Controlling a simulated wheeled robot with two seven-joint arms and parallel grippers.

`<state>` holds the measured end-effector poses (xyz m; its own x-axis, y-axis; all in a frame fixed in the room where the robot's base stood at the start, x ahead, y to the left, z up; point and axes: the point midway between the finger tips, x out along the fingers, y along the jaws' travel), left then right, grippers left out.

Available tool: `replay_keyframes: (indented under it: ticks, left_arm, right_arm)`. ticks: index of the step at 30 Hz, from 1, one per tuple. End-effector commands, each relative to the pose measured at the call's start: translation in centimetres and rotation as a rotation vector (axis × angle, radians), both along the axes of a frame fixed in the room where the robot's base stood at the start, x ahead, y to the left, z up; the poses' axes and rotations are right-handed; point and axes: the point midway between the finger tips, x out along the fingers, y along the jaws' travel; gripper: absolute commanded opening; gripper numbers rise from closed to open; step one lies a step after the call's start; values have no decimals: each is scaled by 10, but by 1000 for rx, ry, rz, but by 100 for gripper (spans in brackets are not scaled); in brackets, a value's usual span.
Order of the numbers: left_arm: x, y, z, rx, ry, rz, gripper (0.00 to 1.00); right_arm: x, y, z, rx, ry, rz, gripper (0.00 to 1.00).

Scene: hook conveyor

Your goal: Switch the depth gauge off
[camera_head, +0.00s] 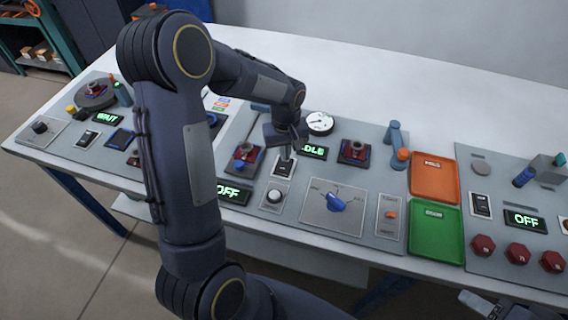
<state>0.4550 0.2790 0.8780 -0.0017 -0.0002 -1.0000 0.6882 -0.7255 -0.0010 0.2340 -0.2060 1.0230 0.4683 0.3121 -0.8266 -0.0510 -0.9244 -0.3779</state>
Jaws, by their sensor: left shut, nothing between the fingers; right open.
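A round white dial gauge (320,123) stands on the middle panel; I cannot tell for sure that it is the depth gauge. In front of it a green-lit display (313,152) shows "DLE", its left end hidden by my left gripper. A switch on a pale plate (282,169) lies left of this display. My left gripper (286,156) is shut and empty, pointing down with its tips at or just above that switch; contact cannot be told. My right gripper (484,303) is partly in view at the bottom right edge, open and away from the panels.
A blue rotary knob (337,202), a round white button (274,197) and an "OFF" display (233,193) sit nearer the front. Orange (434,177) and green (436,231) trays lie to the right. My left arm hides part of the left panel. The table's back is clear.

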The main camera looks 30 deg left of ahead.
Motion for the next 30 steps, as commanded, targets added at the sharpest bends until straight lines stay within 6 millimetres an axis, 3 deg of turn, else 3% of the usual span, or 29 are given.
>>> replay_keyframes:
  ticks: [21,30]
  left_arm:
    - [1,0,61,1,-2,0,0]
    - [1,0,65,0,-1,0,0]
  right_arm:
    - [0,0,44,0,0,0,53]
    - [0,0,46,0,0,0,53]
